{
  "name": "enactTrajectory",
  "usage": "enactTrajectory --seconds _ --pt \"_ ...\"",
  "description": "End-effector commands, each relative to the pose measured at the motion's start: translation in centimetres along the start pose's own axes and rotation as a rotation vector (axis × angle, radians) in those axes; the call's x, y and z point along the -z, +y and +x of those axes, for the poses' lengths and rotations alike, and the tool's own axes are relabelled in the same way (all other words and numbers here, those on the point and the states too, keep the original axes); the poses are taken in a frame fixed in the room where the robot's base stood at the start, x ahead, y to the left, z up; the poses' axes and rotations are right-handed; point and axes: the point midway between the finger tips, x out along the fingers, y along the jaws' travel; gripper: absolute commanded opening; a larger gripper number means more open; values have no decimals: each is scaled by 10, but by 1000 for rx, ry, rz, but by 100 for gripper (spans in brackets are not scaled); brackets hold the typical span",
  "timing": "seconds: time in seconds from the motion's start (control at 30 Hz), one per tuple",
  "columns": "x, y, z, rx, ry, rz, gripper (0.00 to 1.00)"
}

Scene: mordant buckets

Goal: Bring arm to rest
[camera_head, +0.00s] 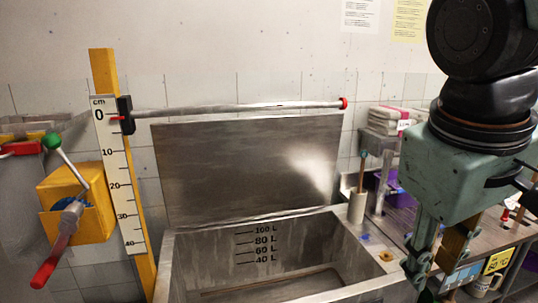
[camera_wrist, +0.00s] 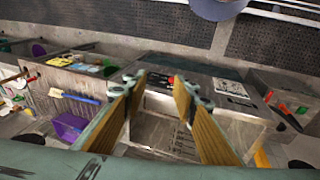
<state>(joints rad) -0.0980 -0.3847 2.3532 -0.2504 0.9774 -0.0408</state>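My gripper (camera_head: 433,272) hangs at the right of the head view, pointing down, below its green-grey body. In the wrist view my gripper (camera_wrist: 160,82) shows two wood-coloured fingers standing apart. Nothing is between them. It is open and empty. In the head view it is in front of the side bench, to the right of the steel tank (camera_head: 178,262); whether it touches anything there I cannot tell.
The tank is open, with its lid (camera_head: 250,165) raised behind. A yellow post (camera_head: 103,70) with a cm scale and a horizontal rod (camera_head: 230,107) stands at left. A pot (camera_head: 357,207) holding a tool is on the bench. A purple container (camera_wrist: 70,127) shows in the wrist view.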

Motion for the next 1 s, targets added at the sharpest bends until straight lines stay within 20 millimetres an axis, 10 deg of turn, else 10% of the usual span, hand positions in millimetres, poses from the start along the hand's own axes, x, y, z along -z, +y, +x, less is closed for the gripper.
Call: enactTrajectory --seconds 0.5,1.0 --pt "-58 -45 0 129 107 225 26" --pt "-71 -60 0 168 138 290 26"
